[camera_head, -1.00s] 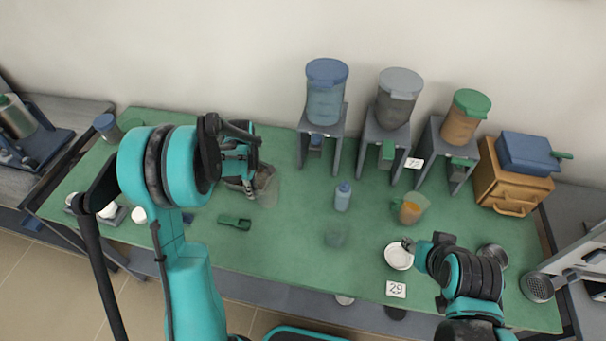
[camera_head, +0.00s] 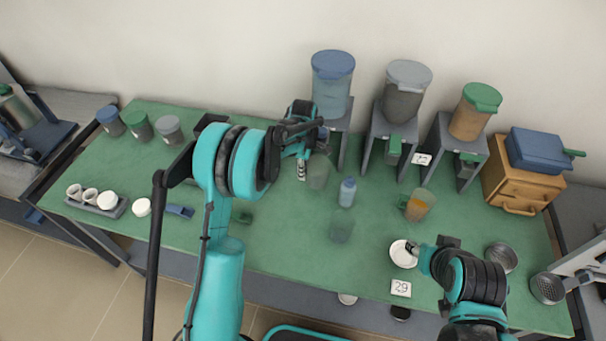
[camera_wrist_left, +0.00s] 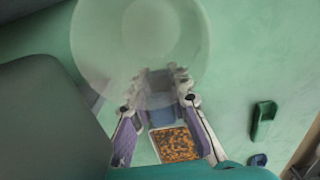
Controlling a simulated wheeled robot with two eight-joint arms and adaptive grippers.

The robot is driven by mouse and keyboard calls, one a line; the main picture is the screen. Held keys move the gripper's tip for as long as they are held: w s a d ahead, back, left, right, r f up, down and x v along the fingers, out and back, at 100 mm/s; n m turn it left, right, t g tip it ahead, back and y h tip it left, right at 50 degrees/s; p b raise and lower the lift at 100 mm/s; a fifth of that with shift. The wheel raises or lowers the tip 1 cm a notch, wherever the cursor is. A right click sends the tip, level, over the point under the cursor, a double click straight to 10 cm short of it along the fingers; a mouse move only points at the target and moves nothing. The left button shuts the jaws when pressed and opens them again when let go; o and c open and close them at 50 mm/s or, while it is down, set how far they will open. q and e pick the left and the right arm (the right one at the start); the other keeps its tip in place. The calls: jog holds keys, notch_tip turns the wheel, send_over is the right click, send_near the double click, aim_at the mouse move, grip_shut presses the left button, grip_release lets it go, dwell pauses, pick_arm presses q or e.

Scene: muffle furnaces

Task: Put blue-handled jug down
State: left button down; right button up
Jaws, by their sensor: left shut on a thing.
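The blue-handled jug is a pale, see-through vessel. In the head view its body (camera_head: 319,172) is just right of my left gripper (camera_head: 302,165), in front of the left dispenser stand. In the left wrist view the jug's round body (camera_wrist_left: 140,45) fills the top middle, and its blue handle (camera_wrist_left: 159,117) is between the fingers. My left gripper (camera_wrist_left: 160,85) is shut on that handle. Whether the jug's base touches the table is unclear. My right gripper (camera_head: 424,258) is beside a white bowl (camera_head: 403,254); its finger opening cannot be made out.
Three dispensers stand behind, the nearest with a blue lid (camera_head: 333,64). A container of orange-brown granules (camera_wrist_left: 176,145) shows in the wrist view.

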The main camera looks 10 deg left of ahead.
pick_arm(q)
jog(key=shift+f, duration=0.55)
